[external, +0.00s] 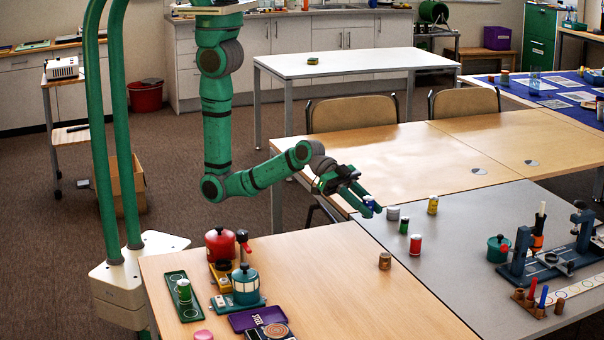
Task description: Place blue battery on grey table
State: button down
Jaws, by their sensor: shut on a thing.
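The blue battery (368,204) is a small cylinder with a pale top, partly hidden by the fingers. My gripper (366,202) is shut on it, with the fingers reaching down and to the right. It is at the left edge of the grey table (465,240); I cannot tell whether the battery touches the top. On the grey table close by are a silver-grey can (393,213), a green can (404,226), a red can (415,244) and a yellow can (432,204).
A brown can (384,261) stands on the wooden table (330,275) in front. A red pot (219,245), a teal pot (245,284) and a green can on a tray (183,290) are at its left. A tool stand (518,250) occupies the grey table's right side; its middle is mostly clear.

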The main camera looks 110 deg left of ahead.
jog(key=w+a+r+n+t+y, duration=0.1)
jog(key=a+n+y, duration=0.25)
jog(key=a, duration=1.75)
send_over(432, 228)
jog(key=shift+y, duration=0.35)
jog(key=f, duration=0.8)
jog(key=shift+s+d+f, duration=0.15)
jog(key=shift+s+f, duration=0.15)
jog(key=shift+s, duration=0.1)
jog(key=shift+w+f, duration=0.5)
jog(key=shift+f, duration=1.65)
jog(key=c, duration=1.4)
grip_release()
jog(key=shift+f, duration=0.15)
jog(key=shift+c, duration=0.2)
